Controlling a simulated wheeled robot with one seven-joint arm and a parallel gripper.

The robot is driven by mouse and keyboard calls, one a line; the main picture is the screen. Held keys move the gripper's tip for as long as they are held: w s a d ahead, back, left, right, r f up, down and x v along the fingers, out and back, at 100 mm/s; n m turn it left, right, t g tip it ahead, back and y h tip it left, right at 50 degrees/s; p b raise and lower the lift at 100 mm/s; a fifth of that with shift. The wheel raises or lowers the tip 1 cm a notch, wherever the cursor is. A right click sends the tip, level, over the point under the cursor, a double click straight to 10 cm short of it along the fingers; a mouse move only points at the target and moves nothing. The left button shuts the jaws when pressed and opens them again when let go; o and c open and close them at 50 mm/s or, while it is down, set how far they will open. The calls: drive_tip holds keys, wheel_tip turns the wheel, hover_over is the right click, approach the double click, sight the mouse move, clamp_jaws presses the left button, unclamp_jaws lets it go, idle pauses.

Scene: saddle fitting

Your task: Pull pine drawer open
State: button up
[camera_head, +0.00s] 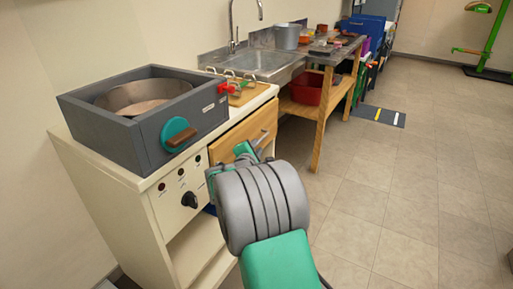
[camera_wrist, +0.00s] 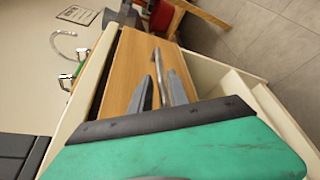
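The pine drawer (camera_head: 228,143) is a light wood front under the counter top of the cream cabinet, with a metal bar handle (camera_head: 262,137). Its front looks flush with the cabinet. My gripper (camera_head: 249,149) is at the drawer front, partly hidden behind my own wrist in the head view. In the wrist view, the pine front (camera_wrist: 127,62) fills the middle and the bar handle (camera_wrist: 159,62) runs between the two grey fingers of my gripper (camera_wrist: 160,84). The fingers are apart, one on each side of the bar; I cannot tell whether they touch it.
A grey box with a round pan and teal knob (camera_head: 146,115) stands on the cabinet (camera_head: 66,150). An open shelf lies below the drawer. A sink bench (camera_head: 262,62) with a red bin (camera_head: 308,90) stands behind. The tiled floor (camera_head: 400,190) on the right is clear.

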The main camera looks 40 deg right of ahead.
sight(259, 142)
drive_tip(key=b+x, duration=0.1)
drive_tip(key=x, duration=0.4)
drive_tip(key=shift+f, duration=0.15)
drive_tip(key=shift+w+d, duration=0.35)
drive_tip(key=shift+w, duration=0.05)
drive_tip(key=shift+c, duration=0.5)
clamp_jaws()
